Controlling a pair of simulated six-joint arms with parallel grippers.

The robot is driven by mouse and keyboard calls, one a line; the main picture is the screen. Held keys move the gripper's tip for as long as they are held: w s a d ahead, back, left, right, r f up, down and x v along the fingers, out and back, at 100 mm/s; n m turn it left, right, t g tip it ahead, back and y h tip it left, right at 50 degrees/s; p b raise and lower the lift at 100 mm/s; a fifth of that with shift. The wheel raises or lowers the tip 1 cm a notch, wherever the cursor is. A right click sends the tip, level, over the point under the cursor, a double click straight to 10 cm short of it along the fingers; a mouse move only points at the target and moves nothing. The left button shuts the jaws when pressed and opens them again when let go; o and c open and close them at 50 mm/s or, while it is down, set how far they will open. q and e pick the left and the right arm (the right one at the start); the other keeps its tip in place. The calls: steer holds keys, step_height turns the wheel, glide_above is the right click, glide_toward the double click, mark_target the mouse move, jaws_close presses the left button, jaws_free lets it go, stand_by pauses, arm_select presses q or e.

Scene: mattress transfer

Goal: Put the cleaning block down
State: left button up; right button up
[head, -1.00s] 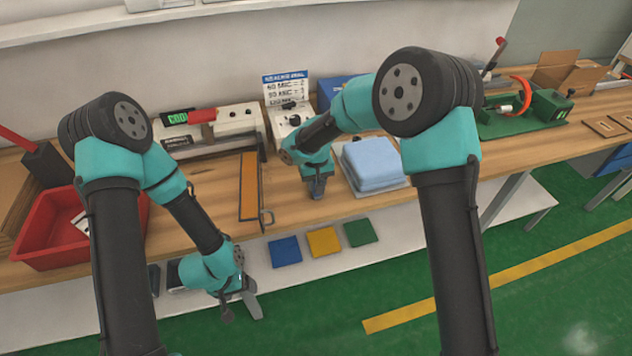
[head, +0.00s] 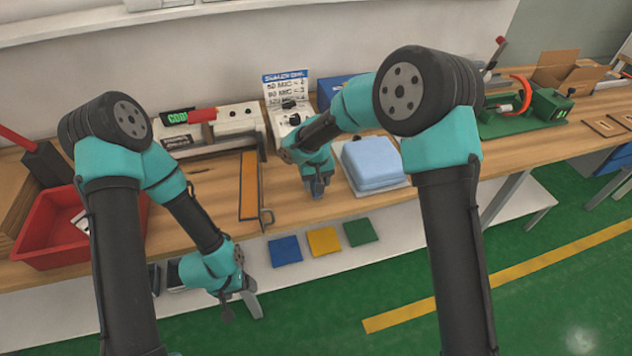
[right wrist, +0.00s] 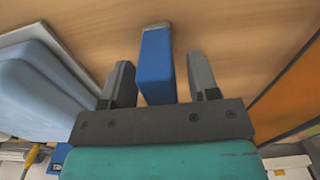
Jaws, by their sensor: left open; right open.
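The cleaning block (right wrist: 155,72) is a blue block with a grey end, in the middle of the right wrist view against the wooden bench top. My right gripper (right wrist: 158,60) is open, with one finger on each side of the block and a visible gap to each. In the head view my right gripper (head: 318,190) is low over the bench's front part, with a little blue of the block showing at its fingers. My left gripper (head: 241,306) is open and empty, hanging in front of the bench's front edge.
A light blue folded pad (head: 372,165) lies on a white board right of my right gripper. An orange strip in a dark frame (head: 248,188) lies to its left. A red bin (head: 50,235) is at far left. Blue, yellow and green squares (head: 323,241) lie on the lower shelf.

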step_height(320, 180, up, 12)
stand_by(0.5)
stand_by(0.6)
